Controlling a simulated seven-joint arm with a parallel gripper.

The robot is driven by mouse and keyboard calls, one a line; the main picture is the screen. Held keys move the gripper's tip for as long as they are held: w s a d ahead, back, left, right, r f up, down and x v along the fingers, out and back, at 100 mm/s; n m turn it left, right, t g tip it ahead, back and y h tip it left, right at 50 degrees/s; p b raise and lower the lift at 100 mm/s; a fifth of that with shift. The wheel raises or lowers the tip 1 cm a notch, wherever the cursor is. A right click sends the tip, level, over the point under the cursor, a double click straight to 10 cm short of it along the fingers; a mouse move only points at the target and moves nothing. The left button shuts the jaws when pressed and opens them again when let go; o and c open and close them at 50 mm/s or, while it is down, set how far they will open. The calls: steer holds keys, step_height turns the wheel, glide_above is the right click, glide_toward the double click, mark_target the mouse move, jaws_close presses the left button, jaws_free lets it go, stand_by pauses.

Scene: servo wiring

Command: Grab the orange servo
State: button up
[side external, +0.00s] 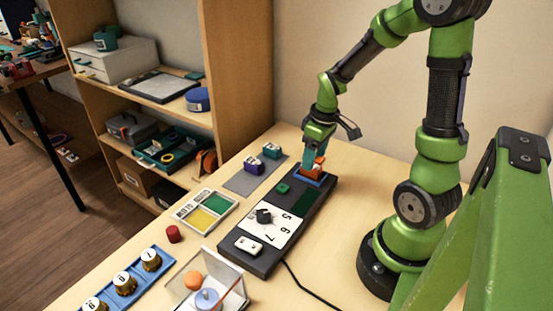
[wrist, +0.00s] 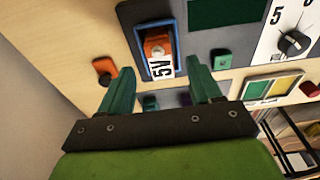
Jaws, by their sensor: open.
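An orange block-shaped part (wrist: 158,46) with a pale round top piece and a white "5V" label sits inside a blue-rimmed frame in the wrist view. It looks like the orange servo. In the side view the orange part (side external: 318,169) is at the far end of the dark panel, partly hidden by my gripper. My gripper (wrist: 160,66) is open, with its teal fingers apart and nothing between them. The fingertips reach toward the label end of the orange part. Whether they touch it I cannot tell. A smaller orange piece (wrist: 103,67) lies left of the frame.
The dark panel (side external: 265,262) carries a dial (side external: 264,215) and a white socket. Purple (side external: 253,167) and green (side external: 272,151) blocks stand on a grey mat nearby. A yellow-green tray (side external: 206,213), red cylinder (side external: 173,234) and clear box (side external: 232,273) are nearer the front.

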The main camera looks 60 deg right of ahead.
steer(key=f, duration=0.3)
steer(key=shift+w+f, duration=0.15)
steer(key=shift+w, duration=0.1)
steer(key=shift+c, duration=0.2)
